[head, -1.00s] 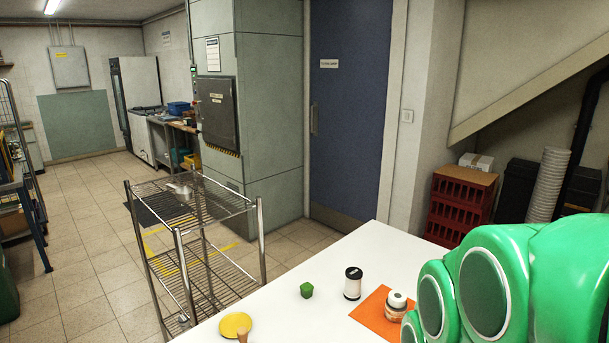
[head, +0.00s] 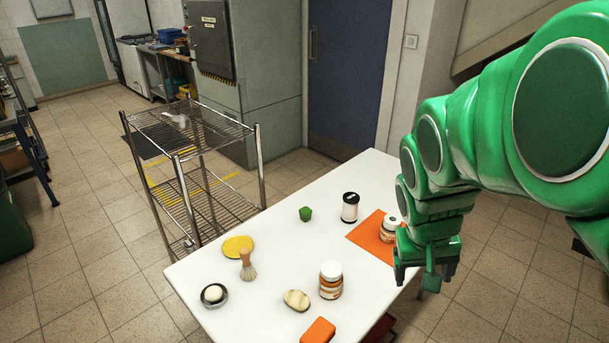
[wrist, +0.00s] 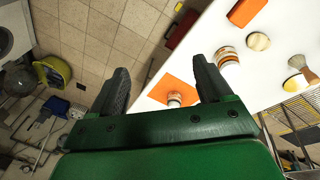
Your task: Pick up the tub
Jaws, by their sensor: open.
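Two white-lidded tubs with orange-and-white labels stand upright on the white table (head: 285,235). One tub (head: 389,229) is on an orange mat (head: 366,240); the other tub (head: 331,281) stands nearer the front. I cannot tell which the task means. My gripper (head: 424,272) hangs at the table's right edge, near the mat, apart from both tubs. In the wrist view my gripper (wrist: 160,66) is open and empty, with the mat tub (wrist: 174,99) showing between its fingers and the front tub (wrist: 228,57) beyond the right finger.
A wire cart (head: 190,130) stands behind left.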

